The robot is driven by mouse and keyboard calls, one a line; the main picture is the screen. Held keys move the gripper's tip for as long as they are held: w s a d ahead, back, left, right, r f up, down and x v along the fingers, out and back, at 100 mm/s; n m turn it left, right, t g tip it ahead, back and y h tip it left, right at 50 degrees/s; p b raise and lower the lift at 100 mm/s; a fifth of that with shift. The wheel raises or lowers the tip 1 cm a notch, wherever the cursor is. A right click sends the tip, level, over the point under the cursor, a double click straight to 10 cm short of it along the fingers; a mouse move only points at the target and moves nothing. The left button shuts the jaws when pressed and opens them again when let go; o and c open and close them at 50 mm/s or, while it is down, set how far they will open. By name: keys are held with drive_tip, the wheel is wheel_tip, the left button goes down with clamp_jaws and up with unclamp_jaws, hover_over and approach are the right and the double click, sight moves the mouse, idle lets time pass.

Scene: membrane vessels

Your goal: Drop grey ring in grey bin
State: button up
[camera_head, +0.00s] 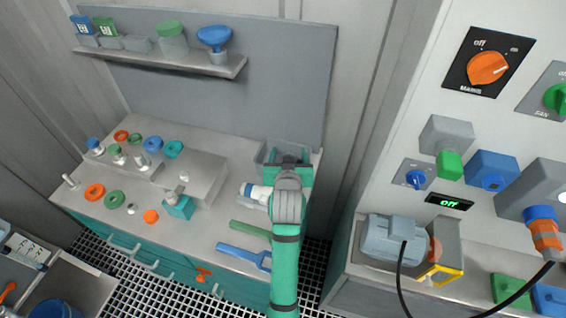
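My gripper (290,161) is at the back right of the bench, over or at a grey, see-through bin (263,153). The arm comes up from the bottom of the view and hides part of the bin. The fingers are small and dark here, and I cannot tell whether they are open or shut or hold anything. I cannot make out a grey ring for certain; it may be hidden by the gripper or inside the bin.
An orange ring (94,192) and a green ring (114,200) lie at the bench's left. A grey raised block (207,172) carries more rings and vials. A white bottle (257,193), a green tool (250,229) and a blue fork-like tool (243,254) lie beside my arm.

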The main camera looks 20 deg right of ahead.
drive_tip(key=shift+s+d, duration=0.15)
drive_tip(key=shift+d, duration=0.15)
drive_tip(key=shift+a, duration=0.1)
drive_tip(key=v, duration=1)
drive_tip(key=shift+s+r, duration=0.15)
drive_tip(key=shift+s, duration=0.2)
drive_tip(key=shift+w, duration=0.1)
